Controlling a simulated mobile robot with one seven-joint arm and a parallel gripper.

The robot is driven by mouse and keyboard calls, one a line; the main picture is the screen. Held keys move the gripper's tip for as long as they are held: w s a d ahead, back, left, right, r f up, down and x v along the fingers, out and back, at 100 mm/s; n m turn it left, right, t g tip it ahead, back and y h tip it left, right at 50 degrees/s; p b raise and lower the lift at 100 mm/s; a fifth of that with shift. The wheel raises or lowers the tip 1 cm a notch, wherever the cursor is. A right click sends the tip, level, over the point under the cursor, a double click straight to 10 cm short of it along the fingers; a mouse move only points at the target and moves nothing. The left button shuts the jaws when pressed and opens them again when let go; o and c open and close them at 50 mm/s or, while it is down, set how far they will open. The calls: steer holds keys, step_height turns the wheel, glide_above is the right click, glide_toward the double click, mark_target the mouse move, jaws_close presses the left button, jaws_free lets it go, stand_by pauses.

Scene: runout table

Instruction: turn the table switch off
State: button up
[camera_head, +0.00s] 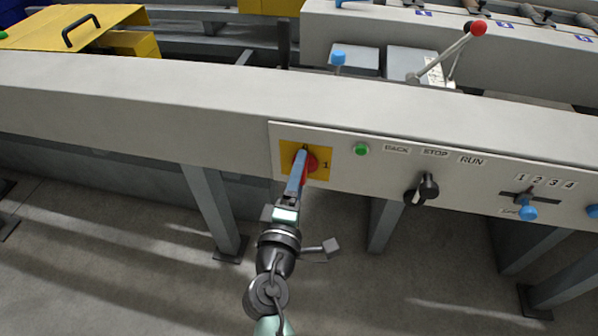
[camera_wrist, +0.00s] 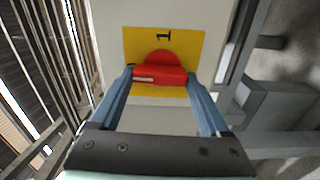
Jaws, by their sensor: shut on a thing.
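The table switch is a red rotary knob (camera_head: 311,163) on a yellow plate (camera_head: 289,147) at the left end of the front panel. The plate carries a "1" on its right side. My gripper (camera_head: 302,158) reaches it from below and hides part of it. In the wrist view, the red knob (camera_wrist: 158,70) lies between my two blue fingers, which are shut on the ends of its handle. The handle lies crosswise there, with a white mark at its left end. The "1" is above it, so the mark does not point at the "1".
A green button (camera_head: 361,149) is right of the plate, then a black selector (camera_head: 422,189) under BACK, STOP and RUN. Farther right is a blue-knobbed slider (camera_head: 527,211) under 1 to 4. A red-balled lever (camera_head: 478,28) stands behind the rail. Table legs stand below.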

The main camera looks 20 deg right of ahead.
steer(key=shift+f+n, duration=0.1)
steer(key=shift+n, duration=0.3)
steer(key=o, duration=1.2)
steer(key=shift+s+a, duration=0.1)
steer(key=shift+s, duration=0.05)
steer(key=v, duration=1.2)
steer(key=shift+s+a+p, duration=0.2)
steer(key=shift+s+p, duration=0.1)
